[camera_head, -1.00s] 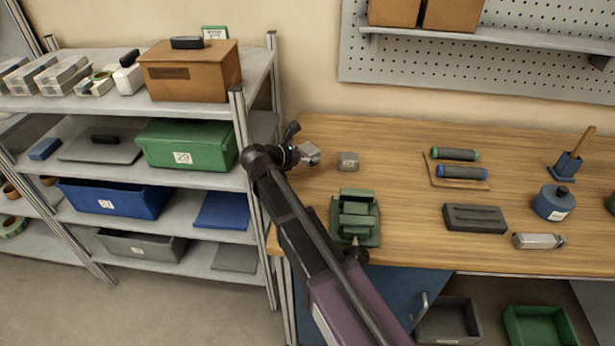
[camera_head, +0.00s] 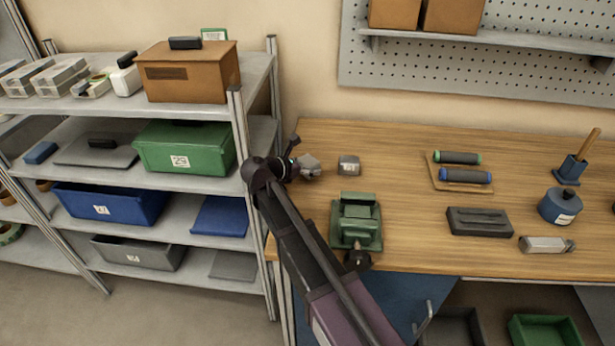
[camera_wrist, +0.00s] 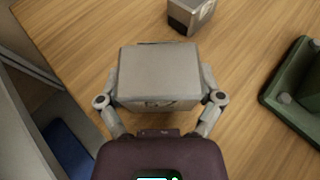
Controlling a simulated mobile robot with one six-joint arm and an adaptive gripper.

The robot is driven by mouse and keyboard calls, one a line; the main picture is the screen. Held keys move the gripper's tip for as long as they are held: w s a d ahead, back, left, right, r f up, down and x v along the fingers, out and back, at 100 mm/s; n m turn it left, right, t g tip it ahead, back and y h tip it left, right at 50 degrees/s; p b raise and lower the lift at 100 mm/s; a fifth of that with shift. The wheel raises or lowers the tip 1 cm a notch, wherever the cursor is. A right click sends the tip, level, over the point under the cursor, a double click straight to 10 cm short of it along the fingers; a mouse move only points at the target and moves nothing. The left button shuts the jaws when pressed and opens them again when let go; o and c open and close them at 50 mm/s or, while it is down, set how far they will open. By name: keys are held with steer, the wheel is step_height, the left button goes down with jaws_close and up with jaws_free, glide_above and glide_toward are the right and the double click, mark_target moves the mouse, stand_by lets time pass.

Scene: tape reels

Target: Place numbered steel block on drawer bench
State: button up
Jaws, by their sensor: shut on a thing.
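My gripper (camera_head: 296,165) is over the left part of the wooden drawer bench (camera_head: 400,150). It is shut on a grey steel block (camera_wrist: 158,75), with one finger on each side of it in the wrist view. A dark mark shows on the block's near face, too unclear to read. The held block also shows in the head view (camera_head: 309,166). I cannot tell whether its underside touches the bench. A second small grey block (camera_head: 348,166) stands on the bench just to the right, apart from the held one; it also shows in the wrist view (camera_wrist: 190,14).
A green vise-like fixture (camera_head: 356,222) stands in front and to the right of the held block. A dark tray (camera_head: 479,221) and a board with two rollers (camera_head: 459,172) lie farther right. The shelf rack (camera_head: 239,120) stands close on the left.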

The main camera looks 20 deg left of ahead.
steer(key=shift+f+b, duration=1.1)
steer(key=shift+f, duration=0.35)
steer(key=shift+f, duration=0.1)
steer(key=o, duration=1.1)
steer(key=shift+c, duration=0.2)
steer(key=shift+s+r, duration=0.1)
steer(key=shift+r, duration=0.15)
steer(key=shift+s+a+r, duration=0.15)
steer(key=shift+s+a, duration=0.1)
steer(key=shift+s, duration=0.05)
steer(key=p+v, duration=0.4)
steer(key=v, duration=0.7)
steer(key=shift+p, duration=0.3)
